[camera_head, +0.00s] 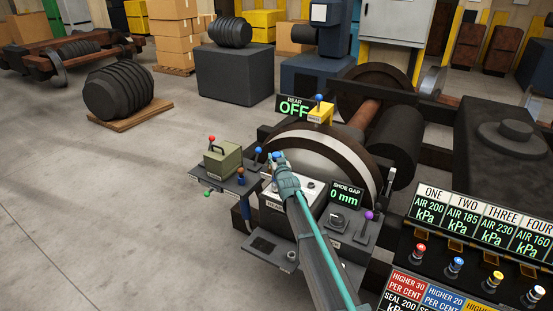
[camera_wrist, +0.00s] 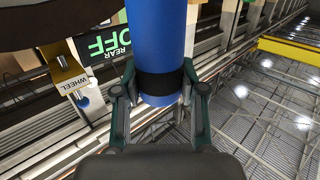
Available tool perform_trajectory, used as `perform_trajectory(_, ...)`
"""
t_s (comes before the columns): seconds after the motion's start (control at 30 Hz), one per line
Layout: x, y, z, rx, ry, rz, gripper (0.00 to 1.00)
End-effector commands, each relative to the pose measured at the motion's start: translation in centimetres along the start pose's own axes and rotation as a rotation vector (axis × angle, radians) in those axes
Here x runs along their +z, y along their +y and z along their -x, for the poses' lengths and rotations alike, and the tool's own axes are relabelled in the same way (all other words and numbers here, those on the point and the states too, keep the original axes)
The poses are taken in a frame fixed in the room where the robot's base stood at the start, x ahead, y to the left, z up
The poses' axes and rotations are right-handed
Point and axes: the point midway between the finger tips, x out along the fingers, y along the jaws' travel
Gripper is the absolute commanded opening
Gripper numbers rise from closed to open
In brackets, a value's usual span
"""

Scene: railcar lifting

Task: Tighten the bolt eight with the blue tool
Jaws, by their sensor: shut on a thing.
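My gripper (camera_head: 277,160) is in the middle of the head view, in front of the large dark wheel (camera_head: 318,148). In the wrist view my gripper (camera_wrist: 159,80) is shut on a thick blue cylinder (camera_wrist: 157,35) with a black band, which looks like the blue tool. The cylinder runs up out of the picture between the two fingers, so its far end is hidden. In the head view only a little blue shows at my gripper. I cannot make out a bolt marked eight in either view.
A yellow block (camera_head: 320,113) with a blue-knobbed lever stands by the wheel; it also shows in the wrist view (camera_wrist: 66,68), labelled WHEEL. A green box (camera_head: 222,160) and colored knobs sit left of my gripper. A gauge panel (camera_head: 480,235) stands right.

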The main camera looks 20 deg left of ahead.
Motion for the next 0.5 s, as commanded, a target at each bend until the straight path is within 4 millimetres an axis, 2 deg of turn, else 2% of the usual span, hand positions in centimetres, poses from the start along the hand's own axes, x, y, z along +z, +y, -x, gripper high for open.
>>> perform_trajectory(0.5,0.47,0.00,-0.03,0.000,0.003,0.000,0.00)
